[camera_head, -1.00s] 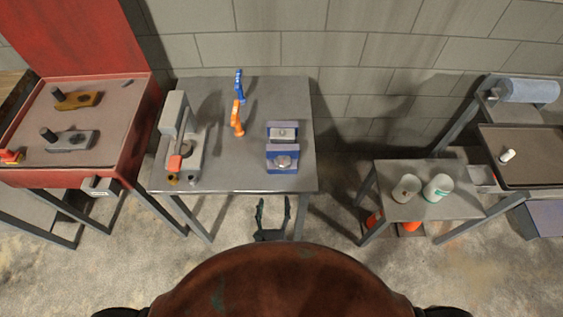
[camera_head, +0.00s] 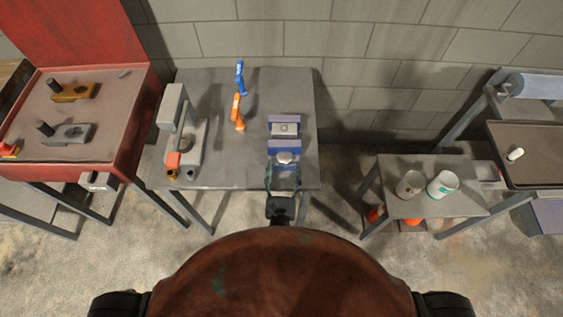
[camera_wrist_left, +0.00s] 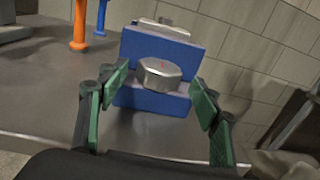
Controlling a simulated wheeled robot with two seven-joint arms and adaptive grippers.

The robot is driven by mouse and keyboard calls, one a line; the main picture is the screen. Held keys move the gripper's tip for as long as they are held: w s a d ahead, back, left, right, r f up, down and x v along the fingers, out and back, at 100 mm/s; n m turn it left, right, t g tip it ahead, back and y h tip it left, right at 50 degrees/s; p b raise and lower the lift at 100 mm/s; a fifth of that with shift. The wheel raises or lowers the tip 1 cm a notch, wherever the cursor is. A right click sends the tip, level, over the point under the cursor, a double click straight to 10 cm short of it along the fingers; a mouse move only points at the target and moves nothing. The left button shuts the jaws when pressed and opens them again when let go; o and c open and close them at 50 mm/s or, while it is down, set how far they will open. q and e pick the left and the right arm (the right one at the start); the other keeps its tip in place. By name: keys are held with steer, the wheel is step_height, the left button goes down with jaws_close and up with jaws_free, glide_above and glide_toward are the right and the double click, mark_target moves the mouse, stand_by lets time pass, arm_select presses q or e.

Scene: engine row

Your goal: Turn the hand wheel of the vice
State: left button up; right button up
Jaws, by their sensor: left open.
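The blue vice (camera_head: 284,127) stands on the grey table, right of its middle. Its round silver hand wheel (camera_head: 285,158) faces the table's front edge. In the left wrist view the hand wheel (camera_wrist_left: 160,73) is a short metal knob with a small red mark on top, in front of the blue vice body (camera_wrist_left: 165,48). My left gripper (camera_head: 283,181) is at the table's front edge, just in front of the wheel. In the left wrist view its green-padded fingers (camera_wrist_left: 160,97) are spread wide on either side of the wheel, apart from it. My right gripper is not in view.
Orange (camera_head: 238,112) and blue (camera_head: 240,77) upright tools stand behind left of the vice. A grey press-like device (camera_head: 184,145) is at the table's left. A small table (camera_head: 440,207) with two cups is at the right. Table surface (camera_head: 225,170) left of the vice is clear.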

arm_select(q)
steer(key=shift+w+d, duration=0.1)
steer(key=shift+w, duration=0.95)
steer(key=c, duration=1.2)
